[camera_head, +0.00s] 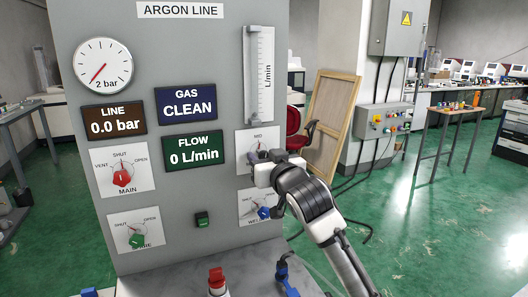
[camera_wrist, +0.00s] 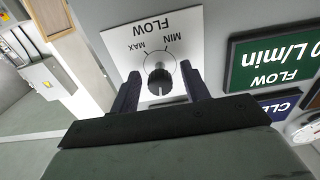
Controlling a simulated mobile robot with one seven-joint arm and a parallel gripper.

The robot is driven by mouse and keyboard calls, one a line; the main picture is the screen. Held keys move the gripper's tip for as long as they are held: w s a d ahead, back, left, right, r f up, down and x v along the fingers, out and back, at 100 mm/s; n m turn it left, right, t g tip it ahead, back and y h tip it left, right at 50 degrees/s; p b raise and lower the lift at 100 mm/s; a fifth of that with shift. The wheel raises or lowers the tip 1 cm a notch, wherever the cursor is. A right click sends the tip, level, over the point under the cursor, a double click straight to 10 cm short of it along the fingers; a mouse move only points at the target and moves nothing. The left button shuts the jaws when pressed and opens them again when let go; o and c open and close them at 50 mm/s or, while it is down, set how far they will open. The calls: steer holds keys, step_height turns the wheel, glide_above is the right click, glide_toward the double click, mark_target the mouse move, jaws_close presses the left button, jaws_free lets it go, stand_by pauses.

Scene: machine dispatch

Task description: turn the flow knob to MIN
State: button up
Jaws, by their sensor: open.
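The flow knob (camera_wrist: 159,80) is a small dark round knob on a white FLOW plate (camera_wrist: 128,36) on the grey panel. The wrist view shows the plate upside down, with MAX left and MIN right of the dial arc. A pale mark on the knob seems to point down in that view, away from both words. My gripper (camera_wrist: 161,88) is open, with one dark finger on each side of the knob and a gap on both sides. In the head view my gripper (camera_head: 262,162) is at the plate (camera_head: 246,140) and covers part of the knob.
The panel (camera_head: 220,70) also bears a red MAIN knob (camera_head: 122,178), a green knob (camera_head: 137,241) and a blue knob (camera_head: 264,212) just below my gripper. The flow display (camera_head: 193,151) reads 0 L/min; the line display (camera_head: 114,121) reads 0.0 bar.

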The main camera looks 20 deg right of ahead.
steer(key=shift+w, duration=0.3)
steer(key=c, duration=1)
